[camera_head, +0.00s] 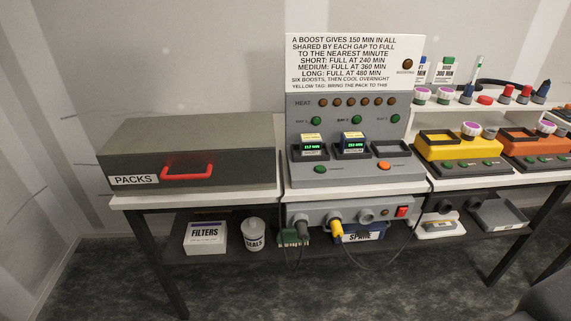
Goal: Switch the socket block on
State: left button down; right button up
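The grey socket block (318,213) is fixed under the front edge of the middle bench, below the heating unit. A red switch (402,211) sits at its right end; its position is too small to tell. A small dark amber lamp (385,212) is left of the switch. A grey plug (303,227) and a yellow plug (335,226) are at the block's sockets, with cables hanging below. A further round socket (366,215) shows no plug. Neither of my grippers is in view.
The heating unit (300,135) stands on the bench with two lit green displays. A dark PACKS box (190,150) is at left. The lower shelf holds a FILTERS box (205,237), a SEALS tub (253,235) and a SPARE bin (362,236). Cables hang in front of the shelf.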

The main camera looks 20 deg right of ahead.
aim_at(402, 212)
jog(key=z, duration=1.5)
